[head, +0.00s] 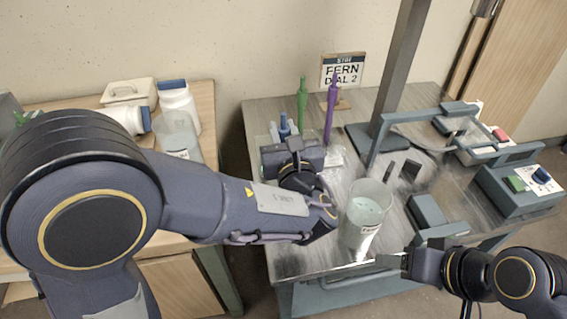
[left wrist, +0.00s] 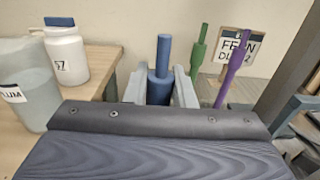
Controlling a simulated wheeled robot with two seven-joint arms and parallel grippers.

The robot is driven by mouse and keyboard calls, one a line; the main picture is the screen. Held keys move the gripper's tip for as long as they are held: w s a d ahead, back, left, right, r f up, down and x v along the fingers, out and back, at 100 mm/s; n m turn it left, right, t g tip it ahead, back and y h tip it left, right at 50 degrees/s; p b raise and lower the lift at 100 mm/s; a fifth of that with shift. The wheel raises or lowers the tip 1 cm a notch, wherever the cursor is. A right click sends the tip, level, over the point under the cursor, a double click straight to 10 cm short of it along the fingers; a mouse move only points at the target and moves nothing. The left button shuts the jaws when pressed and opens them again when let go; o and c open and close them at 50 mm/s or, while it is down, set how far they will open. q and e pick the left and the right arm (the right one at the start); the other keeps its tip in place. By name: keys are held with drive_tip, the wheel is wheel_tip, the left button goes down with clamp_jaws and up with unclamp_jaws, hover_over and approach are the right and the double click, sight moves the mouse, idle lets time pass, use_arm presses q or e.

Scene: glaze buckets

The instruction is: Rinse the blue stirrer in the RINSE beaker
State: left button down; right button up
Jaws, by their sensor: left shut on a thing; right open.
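The blue stirrer (head: 284,127) stands upright just behind my left gripper in the head view. In the left wrist view its blue handle (left wrist: 164,52) is between the two pale fingers of my left gripper (left wrist: 159,90), which is shut on it. Its lower end is hidden, so I cannot tell whether it is lifted. A clear beaker (head: 352,232) with pale green liquid stands right of my left gripper; its label is too small to read surely. I cannot pick out a RINSE label. My right gripper (head: 392,262) is open and empty at the table's front.
A green stirrer (head: 302,103) and a purple stirrer (head: 331,112) stand close right of the blue one. A sign (head: 342,72) reads FERN, DIAL 2. A grey post (head: 394,70) and a switch box (head: 520,190) are further right.

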use_arm(q)
wheel_tip(320, 180, up, 16)
drive_tip(key=p, duration=1.2)
drive_tip(key=shift+r+p, duration=0.15)
drive_tip(key=shift+p, duration=0.25)
idle(1.2)
drive_tip(key=shift+r+p, duration=1.55)
drive_tip(key=shift+r, duration=0.45)
